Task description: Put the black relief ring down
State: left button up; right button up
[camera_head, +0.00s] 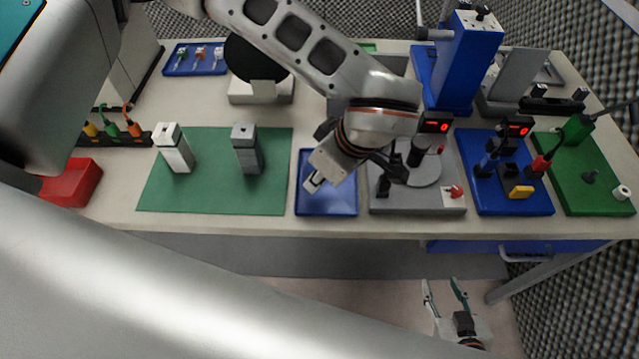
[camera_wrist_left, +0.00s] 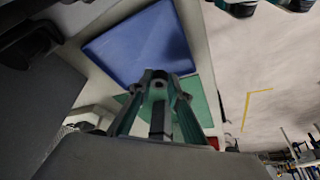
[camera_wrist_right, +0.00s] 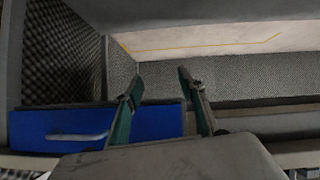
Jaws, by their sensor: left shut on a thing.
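My left gripper (camera_wrist_left: 157,76) is shut on a small dark ring-like piece, which I take for the black relief ring (camera_wrist_left: 158,88); its outline is partly hidden by the fingers. In the left wrist view the blue tray (camera_wrist_left: 140,45) lies beyond the fingertips, and its visible surface is bare.
The green mat (camera_head: 215,198) left of the tray bears two upright grey blocks (camera_head: 174,150) (camera_head: 247,152). A grey fixture (camera_head: 410,207) with a round plate stands close right of the tray. Farther right are a blue board (camera_head: 515,208) and a green board (camera_head: 600,207).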

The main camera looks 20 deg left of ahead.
aim_at(315, 193)
pick_arm(q)
notch_tip(315, 193, down, 3)
jog(key=shift+f, duration=0.15)
jog(key=shift+f, duration=0.15)
jog(key=o, duration=0.8)
